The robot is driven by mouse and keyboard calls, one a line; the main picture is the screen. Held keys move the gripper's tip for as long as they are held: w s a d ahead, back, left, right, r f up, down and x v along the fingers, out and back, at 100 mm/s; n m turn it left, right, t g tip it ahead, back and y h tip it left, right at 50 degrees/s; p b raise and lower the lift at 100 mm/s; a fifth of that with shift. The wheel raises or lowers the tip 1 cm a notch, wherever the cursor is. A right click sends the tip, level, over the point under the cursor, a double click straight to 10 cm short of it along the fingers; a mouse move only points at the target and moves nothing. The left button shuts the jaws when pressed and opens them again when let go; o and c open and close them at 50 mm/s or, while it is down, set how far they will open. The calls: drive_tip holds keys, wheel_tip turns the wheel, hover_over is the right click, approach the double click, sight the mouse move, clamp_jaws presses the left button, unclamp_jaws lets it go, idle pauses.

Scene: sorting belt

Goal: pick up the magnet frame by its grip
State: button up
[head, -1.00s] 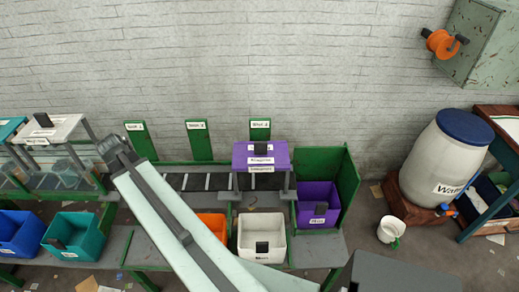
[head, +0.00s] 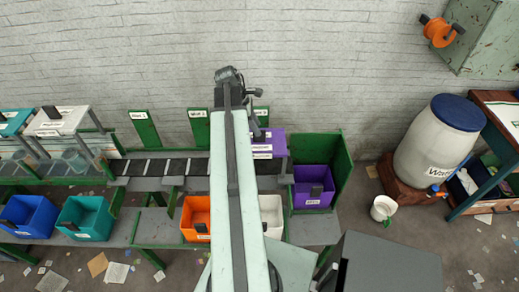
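A white frame (head: 62,121) with a dark grip (head: 51,112) on top and a label stands over the belt at the left. A purple frame (head: 273,142) stands over the belt right of the middle, partly behind my arm; a dark grip (head: 260,133) shows on it. A teal frame (head: 14,120) is cut by the left edge. The labels are too small for me to tell surely which is the magnet frame. My arm rises through the middle. A dark joint shows at its top, close to the wall posts. I cannot make out my gripper's fingers.
Below the belt (head: 165,166) stand blue (head: 38,213), teal (head: 96,212), orange (head: 188,212), white (head: 275,214) and purple (head: 325,180) bins. A water barrel (head: 425,158) and a white bucket (head: 379,212) are at the right. Paper scraps lie on the floor.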

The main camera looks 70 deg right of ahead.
sight(260, 141)
drive_tip(key=b+x, duration=0.5)
drive_tip(key=shift+w+f, duration=0.15)
drive_tip(key=shift+f, duration=0.1)
drive_tip(key=shift+r, duration=0.2)
clamp_jaws()
idle(0.9)
